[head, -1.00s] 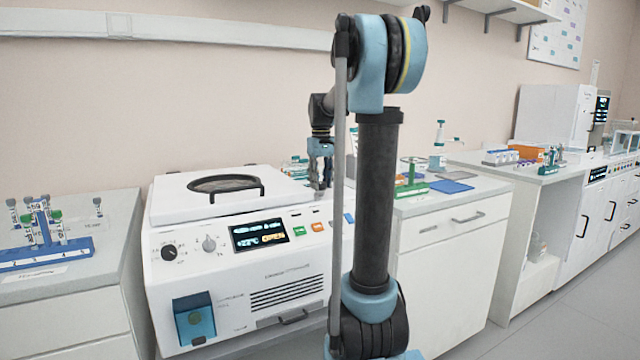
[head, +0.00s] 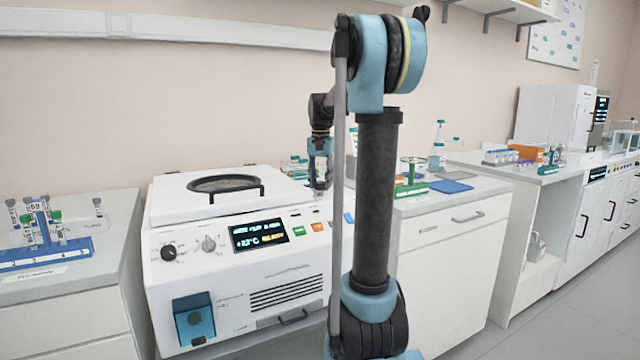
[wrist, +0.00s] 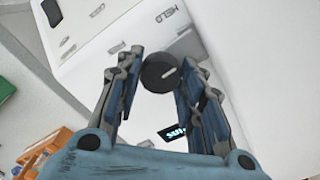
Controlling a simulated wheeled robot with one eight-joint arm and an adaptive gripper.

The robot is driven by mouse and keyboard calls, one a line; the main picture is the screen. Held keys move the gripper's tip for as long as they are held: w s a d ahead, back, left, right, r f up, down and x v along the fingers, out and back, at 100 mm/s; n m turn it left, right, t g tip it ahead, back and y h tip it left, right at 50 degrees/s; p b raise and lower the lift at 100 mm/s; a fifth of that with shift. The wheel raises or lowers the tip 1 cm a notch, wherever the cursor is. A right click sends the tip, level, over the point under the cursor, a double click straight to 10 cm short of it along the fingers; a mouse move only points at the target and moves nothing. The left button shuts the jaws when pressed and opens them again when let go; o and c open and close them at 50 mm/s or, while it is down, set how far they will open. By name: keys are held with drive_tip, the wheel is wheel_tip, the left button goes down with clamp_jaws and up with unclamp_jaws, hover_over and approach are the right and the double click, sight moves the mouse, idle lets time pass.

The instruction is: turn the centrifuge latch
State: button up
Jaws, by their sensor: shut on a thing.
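The white centrifuge (head: 270,280) stands left of my arm in the head view, its lid (head: 190,190) down. My gripper (head: 320,188) points down at the right end of its top. In the wrist view my gripper (wrist: 160,70) is shut on a dark round latch knob (wrist: 158,74), one finger on each side. The knob sits by a white surface marked "HELD". In the head view the latch is too small and hidden by the fingers to make out.
A blue tube rack (head: 45,250) stands on the left bench. A green stand (head: 410,190) and a blue mat (head: 451,186) lie on the counter right of my arm. Orange and green items (wrist: 45,150) show at lower left in the wrist view.

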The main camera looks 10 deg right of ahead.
sight(321, 182)
drive_tip(key=shift+m, duration=0.6)
drive_tip(key=o, duration=1.1)
drive_tip(key=shift+c, duration=0.2)
wheel_tip(321, 182, up, 12)
drive_tip(key=shift+f, duration=0.1)
